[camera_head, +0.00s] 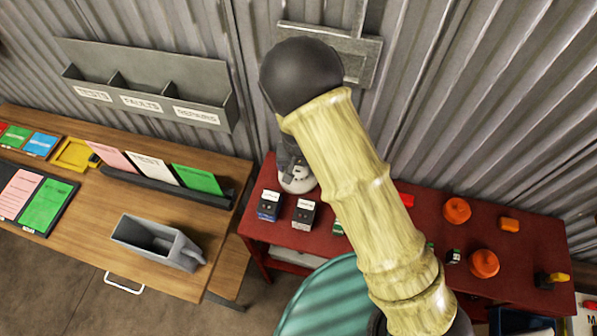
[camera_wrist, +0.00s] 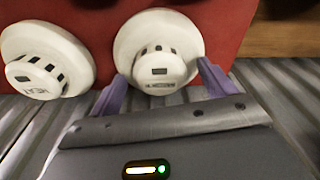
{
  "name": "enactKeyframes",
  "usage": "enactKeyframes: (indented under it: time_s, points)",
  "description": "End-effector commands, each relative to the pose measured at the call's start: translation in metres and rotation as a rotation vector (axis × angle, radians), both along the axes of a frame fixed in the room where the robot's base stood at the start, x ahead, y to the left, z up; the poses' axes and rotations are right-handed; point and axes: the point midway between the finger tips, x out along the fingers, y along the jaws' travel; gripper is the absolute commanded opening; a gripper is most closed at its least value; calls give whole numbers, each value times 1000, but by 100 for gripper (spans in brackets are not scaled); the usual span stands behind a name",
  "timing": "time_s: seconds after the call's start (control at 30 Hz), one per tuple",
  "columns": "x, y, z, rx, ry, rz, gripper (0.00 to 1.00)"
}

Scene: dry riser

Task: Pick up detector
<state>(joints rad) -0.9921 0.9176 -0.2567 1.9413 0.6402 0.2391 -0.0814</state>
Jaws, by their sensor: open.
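In the wrist view a round white detector (camera_wrist: 160,35) with dark slots and a small label lies in front of my gripper (camera_wrist: 161,75). The label is too blurred to read. My gripper is open, with its purple fingertips at the left and right of this detector's near edge; I cannot tell whether they touch it. A second white detector (camera_wrist: 45,60), marked HEAT, is to its left. In the head view my gripper (camera_head: 292,166) is over a white detector (camera_head: 298,183) at the left back of the red table; my arm hides the area to the right.
The red table (camera_head: 380,205) also holds small dark boxes (camera_head: 303,214) and orange round things (camera_head: 457,210). A corrugated wall (camera_head: 480,100) stands close behind. A wooden desk (camera_head: 75,250) with a grey bin (camera_head: 150,238) is at left. A teal rounded thing (camera_head: 322,300) is in front.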

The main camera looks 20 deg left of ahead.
Motion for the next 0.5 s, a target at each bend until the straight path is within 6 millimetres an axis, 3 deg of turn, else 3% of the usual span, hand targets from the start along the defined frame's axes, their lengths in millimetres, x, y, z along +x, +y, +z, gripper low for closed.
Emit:
enactKeyframes:
  time_s: [0.3, 0.5]
  points:
    - [0, 0, 0, 0, 0, 0, 81]
    - [0, 0, 0, 0, 0, 0, 41]
